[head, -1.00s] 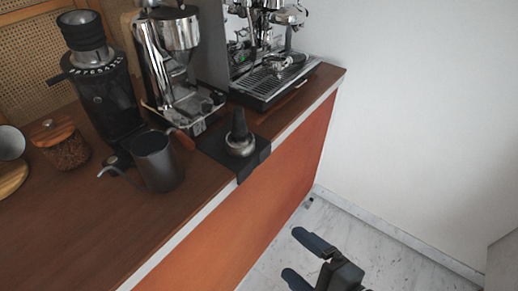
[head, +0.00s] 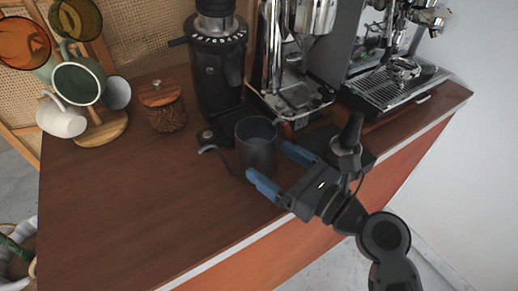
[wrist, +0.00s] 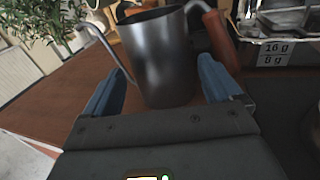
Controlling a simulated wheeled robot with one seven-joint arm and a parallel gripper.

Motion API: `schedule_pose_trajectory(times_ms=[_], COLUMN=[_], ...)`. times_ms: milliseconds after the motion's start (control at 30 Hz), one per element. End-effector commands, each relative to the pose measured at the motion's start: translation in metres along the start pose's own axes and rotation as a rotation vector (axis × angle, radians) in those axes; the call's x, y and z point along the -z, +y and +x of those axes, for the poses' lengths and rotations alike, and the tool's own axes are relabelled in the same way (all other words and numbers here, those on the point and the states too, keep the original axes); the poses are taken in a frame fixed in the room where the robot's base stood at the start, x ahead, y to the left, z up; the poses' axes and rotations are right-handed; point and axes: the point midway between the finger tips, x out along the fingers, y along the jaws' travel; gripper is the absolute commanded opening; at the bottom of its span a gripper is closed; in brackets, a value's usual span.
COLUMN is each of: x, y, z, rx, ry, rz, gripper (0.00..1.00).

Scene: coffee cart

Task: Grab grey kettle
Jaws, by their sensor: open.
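The grey kettle (head: 257,148) stands upright on the wooden counter, its thin spout pointing left in the head view. In the wrist view the kettle (wrist: 163,60) is straight ahead, with its spout at the left and its orange-brown handle (wrist: 216,38) at the right. My gripper (head: 273,170) is open, its blue fingers on the near right side of the kettle. In the wrist view my gripper (wrist: 163,92) has one finger toward each side of the kettle body. I cannot tell whether either finger touches it.
A black grinder (head: 217,75) stands behind the kettle. A tamper (head: 348,140) is close beside my gripper. A lidded jar (head: 162,105) and mug rack (head: 100,130) are left. The counter's front left is clear.

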Motion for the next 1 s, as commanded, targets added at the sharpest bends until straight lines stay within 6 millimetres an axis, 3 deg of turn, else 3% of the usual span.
schedule_pose_trajectory(times_ms=[233, 533, 1000], x=[-0.001, -0.001, -0.001], y=[-0.001, -0.001, -0.001], z=[0.034, 0.038, 0.038], rx=[-0.001, 0.002, 0.001], ry=[0.001, 0.000, 0.000], rz=[-0.002, -0.003, -0.003], gripper=[0.91, 0.91, 0.47])
